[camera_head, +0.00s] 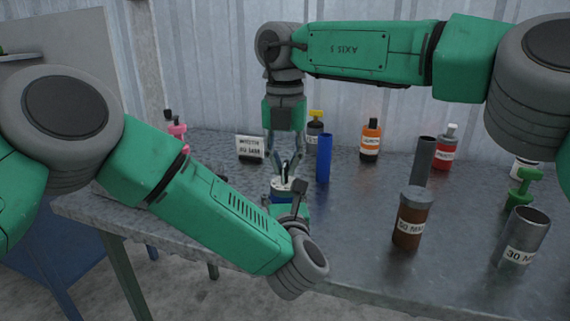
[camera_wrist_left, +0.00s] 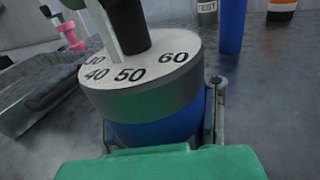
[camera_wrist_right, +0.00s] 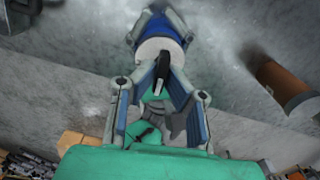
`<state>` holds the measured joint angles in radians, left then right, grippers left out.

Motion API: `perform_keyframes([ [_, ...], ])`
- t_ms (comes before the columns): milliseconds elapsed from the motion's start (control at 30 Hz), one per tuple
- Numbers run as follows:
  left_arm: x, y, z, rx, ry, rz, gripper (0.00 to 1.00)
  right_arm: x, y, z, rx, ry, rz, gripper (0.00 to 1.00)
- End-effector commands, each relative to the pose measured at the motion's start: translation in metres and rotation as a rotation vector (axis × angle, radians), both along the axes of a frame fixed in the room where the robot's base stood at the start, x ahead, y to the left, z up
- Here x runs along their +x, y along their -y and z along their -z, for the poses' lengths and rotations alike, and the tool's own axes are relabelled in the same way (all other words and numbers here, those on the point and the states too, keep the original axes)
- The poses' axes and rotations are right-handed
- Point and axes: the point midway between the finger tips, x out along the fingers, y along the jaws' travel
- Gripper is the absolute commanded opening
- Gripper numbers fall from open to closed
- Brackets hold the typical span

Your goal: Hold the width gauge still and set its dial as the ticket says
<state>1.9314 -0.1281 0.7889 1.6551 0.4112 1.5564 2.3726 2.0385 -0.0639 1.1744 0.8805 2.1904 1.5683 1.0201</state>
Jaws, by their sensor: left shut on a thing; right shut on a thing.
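The width gauge has a blue body (camera_wrist_left: 155,132) and a white dial top with numbers 30 to 60 (camera_wrist_left: 140,78); it stands upright on the table. In the head view its dial (camera_head: 282,184) sits between my two arms. A black knob (camera_wrist_left: 126,28) rises from the dial's centre; it also shows in the right wrist view (camera_wrist_right: 162,75). My left gripper (camera_head: 288,200) is shut around the blue body, partly hidden by its own wrist. My right gripper (camera_head: 285,168) points down from above, shut on the knob. The ticket (camera_head: 250,149) stands behind left, its print too small to read surely.
A blue tube (camera_head: 324,158) stands close right of the gauge. Further right are a brown cylinder (camera_head: 411,220), a dark tube (camera_head: 423,160), a grey pipe (camera_head: 523,238) and a green object (camera_head: 522,188). An orange bottle (camera_head: 371,140) and red bottle (camera_head: 445,150) stand at the back.

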Motion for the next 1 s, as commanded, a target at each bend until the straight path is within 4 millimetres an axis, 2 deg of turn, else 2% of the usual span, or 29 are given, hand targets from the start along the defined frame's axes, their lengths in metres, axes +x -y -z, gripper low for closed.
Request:
perform_keyframes([
  [500, 0.0001, 0.0001, -0.0004, 0.000, 0.001, 0.000, 0.00, -0.0001, -0.0009, 0.0024, -0.003, -0.003, 0.376, 0.00],
  [1000, -0.0001, 0.0009, -0.0007, 0.000, 0.002, 0.002, 0.00, 0.0000, -0.0017, 0.0028, -0.002, -0.002, 0.472, 0.00],
])
